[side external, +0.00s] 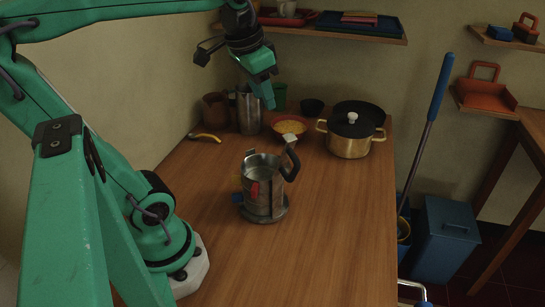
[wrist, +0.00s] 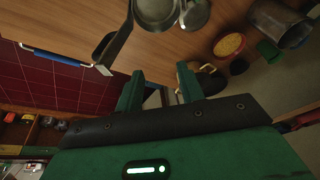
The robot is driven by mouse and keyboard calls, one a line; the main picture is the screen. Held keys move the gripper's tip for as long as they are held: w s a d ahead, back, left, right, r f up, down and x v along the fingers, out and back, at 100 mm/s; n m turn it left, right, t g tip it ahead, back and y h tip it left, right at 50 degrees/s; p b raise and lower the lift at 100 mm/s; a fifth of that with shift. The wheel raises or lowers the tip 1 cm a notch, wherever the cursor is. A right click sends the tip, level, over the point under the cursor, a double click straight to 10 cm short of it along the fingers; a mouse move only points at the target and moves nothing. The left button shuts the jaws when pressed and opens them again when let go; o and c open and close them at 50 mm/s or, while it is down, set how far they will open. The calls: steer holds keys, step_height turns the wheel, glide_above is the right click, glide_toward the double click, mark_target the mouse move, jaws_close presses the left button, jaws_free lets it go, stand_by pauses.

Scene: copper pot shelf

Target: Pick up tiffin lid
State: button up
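My gripper (side external: 266,92) hangs above the back of the wooden table, pointing down; its fingers stand apart with nothing between them in the wrist view (wrist: 158,92). A grey metal vessel (side external: 264,182) with a black handle stands upright mid-table, nearer the camera than my gripper. A grey round rim (side external: 281,213) shows around its foot. In the wrist view, a round metal piece (wrist: 155,12) and a smaller one (wrist: 195,14) are cut by the top edge. I cannot tell which piece is the tiffin lid.
A brass pot (side external: 349,145) with a dark lid and an orange bowl (side external: 289,127) stand at the back. A metal pitcher (side external: 249,112) is behind my gripper, and a shelf (side external: 335,34) hangs above. The front right of the table is clear.

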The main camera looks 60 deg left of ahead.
steer(key=w+a+f+g, duration=0.2)
steer(key=w+a+g, duration=0.15)
steer(key=a, duration=1.05)
steer(key=shift+h, duration=0.4)
steer(key=f, duration=1.4)
steer(key=w+f, duration=0.1)
steer(key=f, duration=0.6)
steer(key=shift+a+f, duration=0.25)
steer(key=shift+a, duration=0.15)
steer(key=shift+f, duration=1.25)
steer(key=shift+s+f, duration=0.1)
steer(key=shift+d+f, duration=0.15)
steer(key=shift+f, duration=2.35)
jaws_close()
